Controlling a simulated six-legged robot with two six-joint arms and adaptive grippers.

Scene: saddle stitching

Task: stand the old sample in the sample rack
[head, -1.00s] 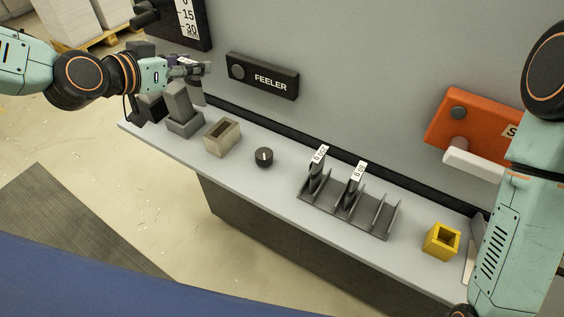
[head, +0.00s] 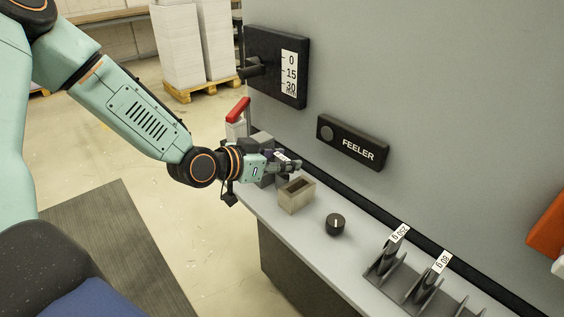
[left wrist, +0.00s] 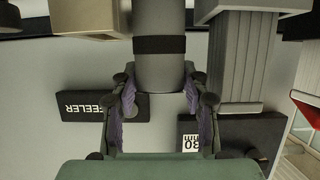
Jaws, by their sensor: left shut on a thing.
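My left gripper (head: 291,165) is at the left part of the bench, just above and behind the beige open-topped box. In the left wrist view its fingers (left wrist: 160,100) are shut on the end of a dark grey cylinder (left wrist: 160,65) with a black band. The sample rack (head: 395,284), dark with several upright dividers, stands further right. It holds pieces tagged 6.052 (head: 398,234) and 6.08 (head: 441,262). My right gripper is out of view.
The beige box (head: 297,197) is close to the gripper, and it shows in the left wrist view (left wrist: 90,22). A grey block (left wrist: 240,60) stands on the cylinder's other side. A black knob (head: 335,224) sits between box and rack. The FEELER panel (head: 352,143) is on the wall.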

